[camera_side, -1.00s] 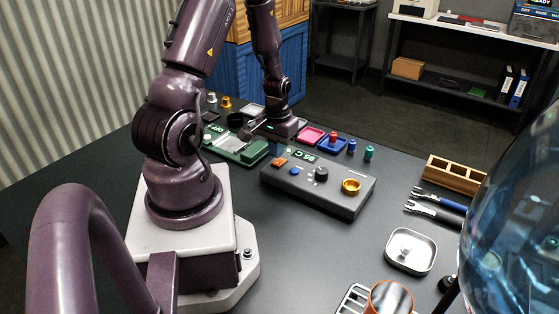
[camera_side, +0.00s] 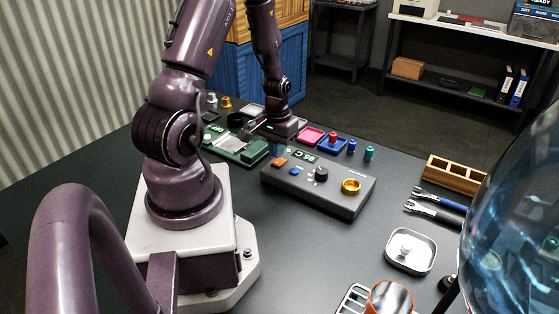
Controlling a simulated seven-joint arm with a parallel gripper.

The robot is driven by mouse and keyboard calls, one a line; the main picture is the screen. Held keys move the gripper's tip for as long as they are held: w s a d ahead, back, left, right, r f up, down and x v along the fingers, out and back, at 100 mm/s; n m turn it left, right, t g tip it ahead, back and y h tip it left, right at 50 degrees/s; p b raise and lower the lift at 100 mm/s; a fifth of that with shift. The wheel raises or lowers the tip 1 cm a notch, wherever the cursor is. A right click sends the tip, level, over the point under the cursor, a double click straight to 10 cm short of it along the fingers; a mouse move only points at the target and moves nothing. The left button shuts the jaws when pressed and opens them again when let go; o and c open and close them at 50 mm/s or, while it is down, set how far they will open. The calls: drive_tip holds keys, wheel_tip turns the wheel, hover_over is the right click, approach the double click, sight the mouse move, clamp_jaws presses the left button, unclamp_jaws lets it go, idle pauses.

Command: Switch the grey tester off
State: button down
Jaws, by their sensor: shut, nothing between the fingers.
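The grey tester (camera_side: 318,196) is a dark grey box lying on the table right of my arm's base. My gripper (camera_side: 277,150) points down over the tester's left end, just behind the orange switch. It is shut and empty. I cannot tell whether the fingertips touch the switch or which way it is tipped.
A green device (camera_side: 238,150) with a lit display stands close left of the gripper.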

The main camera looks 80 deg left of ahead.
sight(276, 164)
drive_tip(key=shift+f, duration=1.25)
idle(0.7)
drive_tip(key=shift+r, duration=3.55)
drive_tip(key=shift+s+d, duration=0.2)
drive_tip(key=shift+d, duration=0.1)
drive_tip(key=d+r+m+t, duration=0.5)
drive_tip(key=d+r+m, duration=0.4)
drive_tip(key=d+r, duration=1.4)
drive_tip(key=shift+d+r+t, duration=0.2)
drive_tip(key=shift+d+t, duration=0.1)
drive_tip(key=shift+d, duration=0.05)
